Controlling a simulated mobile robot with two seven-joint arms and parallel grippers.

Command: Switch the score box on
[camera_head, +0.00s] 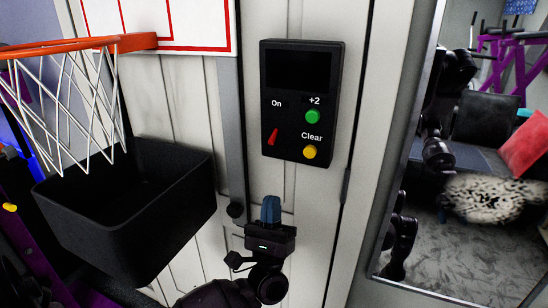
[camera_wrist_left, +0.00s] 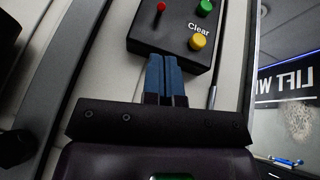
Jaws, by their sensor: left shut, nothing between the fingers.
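The black score box (camera_head: 303,102) is mounted on the white panelled door, with a dark, blank display at its top. Its red lever (camera_head: 273,137) sits under the label "On" and leans. A green button (camera_head: 313,116) is under "+2" and a yellow button (camera_head: 310,152) is under "Clear". My left gripper (camera_head: 270,207), with blue fingers, is shut and empty, below the box and apart from it in the head view. In the left wrist view its fingertips (camera_wrist_left: 163,60) overlap the lower edge of the box (camera_wrist_left: 176,40). My right gripper cannot be made out directly.
A basketball hoop (camera_head: 100,44) with a white net hangs at the left, above a black bin (camera_head: 130,215). A metal strip (camera_head: 231,135) runs down the door left of the box. A mirror (camera_head: 470,255) stands at the right, reflecting the room and my arms.

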